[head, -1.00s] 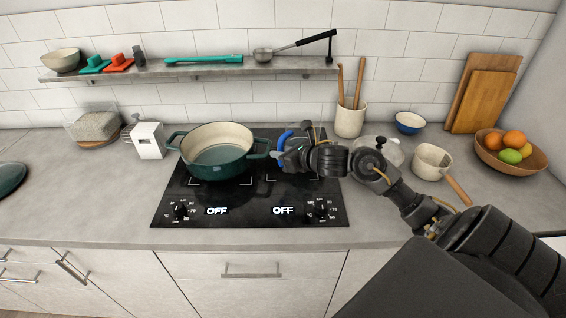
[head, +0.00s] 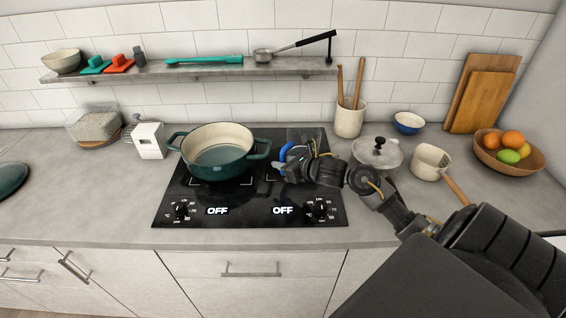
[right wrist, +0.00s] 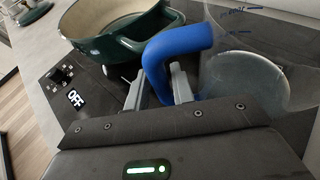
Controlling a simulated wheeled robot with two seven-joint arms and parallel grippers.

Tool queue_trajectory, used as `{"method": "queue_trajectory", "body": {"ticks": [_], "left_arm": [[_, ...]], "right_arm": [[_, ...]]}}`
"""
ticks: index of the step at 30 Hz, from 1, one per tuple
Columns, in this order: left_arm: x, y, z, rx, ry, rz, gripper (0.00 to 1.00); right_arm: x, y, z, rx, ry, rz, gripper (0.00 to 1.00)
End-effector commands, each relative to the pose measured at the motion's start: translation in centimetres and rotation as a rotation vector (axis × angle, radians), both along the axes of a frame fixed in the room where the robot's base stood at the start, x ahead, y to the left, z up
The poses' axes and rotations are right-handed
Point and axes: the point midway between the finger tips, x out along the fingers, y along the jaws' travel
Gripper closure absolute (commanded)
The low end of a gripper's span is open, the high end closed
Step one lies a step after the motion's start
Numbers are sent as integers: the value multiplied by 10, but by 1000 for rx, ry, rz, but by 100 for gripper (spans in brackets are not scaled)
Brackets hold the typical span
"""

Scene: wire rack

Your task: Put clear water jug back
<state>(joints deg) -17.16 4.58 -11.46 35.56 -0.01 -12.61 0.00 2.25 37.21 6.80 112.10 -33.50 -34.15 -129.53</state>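The clear water jug has a blue handle (head: 284,152) and stands over the right part of the cooktop, mostly hidden behind my right gripper in the head view. In the right wrist view its see-through body (right wrist: 245,75) with blue markings is at the upper right, and the blue handle runs between the fingers. My right gripper (head: 285,172) is shut on that handle. It also shows in the right wrist view (right wrist: 158,95). I cannot tell whether the jug touches the cooktop. My left gripper is not in view.
A green pot (head: 219,165) stands on the black cooktop (head: 250,212) just left of the jug. A lidded pot (head: 380,158), a saucepan (head: 430,160), a utensil crock (head: 349,121) and a fruit bowl (head: 485,155) stand to the right. A shelf (head: 215,72) hangs behind.

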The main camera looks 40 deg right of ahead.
Motion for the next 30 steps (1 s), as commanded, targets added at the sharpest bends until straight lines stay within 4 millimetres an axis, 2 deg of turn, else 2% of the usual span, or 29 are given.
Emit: {"method": "queue_trajectory", "body": {"ticks": [1, 3, 14, 17, 24, 30], "left_arm": [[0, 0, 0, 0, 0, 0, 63], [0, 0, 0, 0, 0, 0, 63], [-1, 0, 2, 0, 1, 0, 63], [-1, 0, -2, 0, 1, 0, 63], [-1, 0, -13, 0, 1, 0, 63], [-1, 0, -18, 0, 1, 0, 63]], "right_arm": [[0, 0, 0, 0, 0, 0, 69], [0, 0, 0, 0, 0, 0, 61], [-3, -1, 3, -1, 0, 0, 61], [-15, -3, 6, -5, 0, 2, 61], [-64, -8, 25, -7, 3, 4, 61], [-94, -13, 39, -3, 3, 1, 61]]}}
